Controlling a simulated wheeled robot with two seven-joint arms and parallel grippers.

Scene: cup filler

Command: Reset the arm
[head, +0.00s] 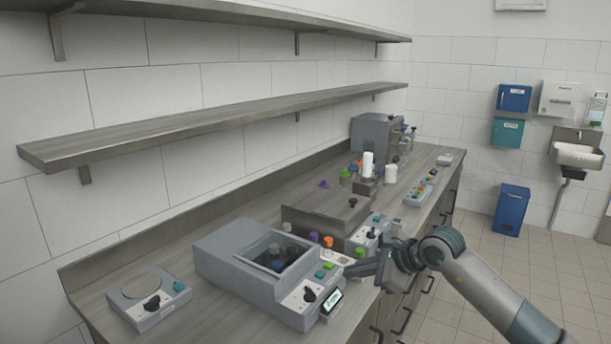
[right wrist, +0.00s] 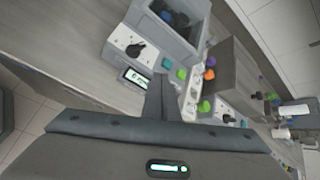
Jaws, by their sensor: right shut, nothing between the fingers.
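My right arm (head: 490,285) comes in from the lower right in the head view. My right gripper (head: 362,268) reaches left over the counter's front edge, beside the control panel of a grey machine (head: 225,262). Its fingers are together in one narrow shape, with nothing held. In the right wrist view the shut fingers (right wrist: 160,98) point toward the machine's front panel and small coloured knobs. I cannot tell whether they touch anything. My left gripper is in neither view.
The counter (head: 135,280) carries a small grey device (head: 150,298) at left, a metal box (head: 325,215) behind the machine, and a button panel (head: 420,192) farther along. Shelves (head: 200,120) hang above. Open floor (head: 450,305) lies right of the counter, with a blue bin (head: 511,208) beyond.

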